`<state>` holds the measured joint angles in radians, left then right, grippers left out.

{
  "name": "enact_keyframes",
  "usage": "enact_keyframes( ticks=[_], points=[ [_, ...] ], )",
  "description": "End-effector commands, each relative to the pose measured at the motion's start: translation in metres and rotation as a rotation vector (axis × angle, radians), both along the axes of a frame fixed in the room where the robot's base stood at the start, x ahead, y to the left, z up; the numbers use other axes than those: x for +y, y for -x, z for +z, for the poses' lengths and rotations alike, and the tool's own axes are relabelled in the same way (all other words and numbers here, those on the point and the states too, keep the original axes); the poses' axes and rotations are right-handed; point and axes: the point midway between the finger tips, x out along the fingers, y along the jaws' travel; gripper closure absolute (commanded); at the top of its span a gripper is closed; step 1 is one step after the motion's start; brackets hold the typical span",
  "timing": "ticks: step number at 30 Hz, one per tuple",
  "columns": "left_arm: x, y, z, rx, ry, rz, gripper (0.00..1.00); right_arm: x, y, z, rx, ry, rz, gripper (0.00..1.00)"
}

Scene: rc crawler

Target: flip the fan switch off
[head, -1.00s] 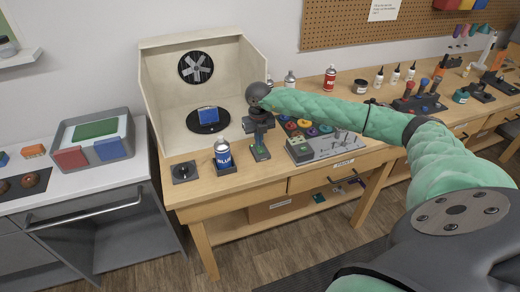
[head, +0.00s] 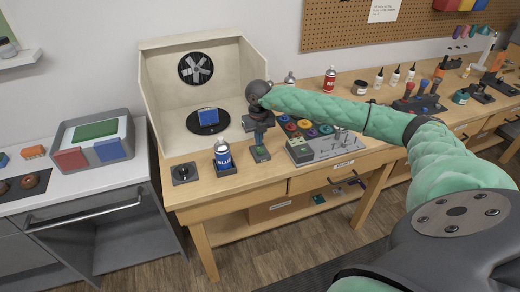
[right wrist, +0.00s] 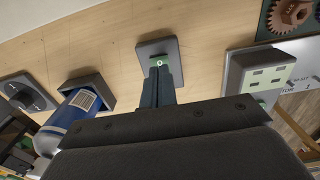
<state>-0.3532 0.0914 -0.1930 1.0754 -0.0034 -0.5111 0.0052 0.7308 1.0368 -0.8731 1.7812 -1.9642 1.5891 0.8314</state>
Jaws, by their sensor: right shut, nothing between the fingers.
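The fan switch is a small grey plate (right wrist: 172,46) with a green part and a lit green ring (right wrist: 159,63), near the bench's front edge. In the head view the switch (head: 260,154) shows just below my right gripper (head: 259,141). My right gripper is shut and empty, pointing down at the switch. In the right wrist view its fingertips (right wrist: 158,76) overlap the switch's near side; I cannot tell whether they touch it. The fan (head: 195,68) is set in the back wall of the pale booth (head: 168,98). My left gripper is not in view.
A blue-labelled can (head: 223,156) stands left of the switch, with a dark square base (head: 184,173) further left. A grey control panel (head: 340,148) stands close on the right. A blue block (head: 208,115) sits on a black turntable in the booth.

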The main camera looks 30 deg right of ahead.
Motion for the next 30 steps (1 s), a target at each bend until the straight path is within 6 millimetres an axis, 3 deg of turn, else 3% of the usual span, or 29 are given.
enact_keyframes(
  ticks=[21,30],
  points=[
    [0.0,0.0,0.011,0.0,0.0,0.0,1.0,0.0,0.0,0.048,-0.001,-0.001,0.0,1.0],
    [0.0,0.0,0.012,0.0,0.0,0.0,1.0,0.0,0.0,0.052,0.0,0.0,0.0,1.0]
  ],
)
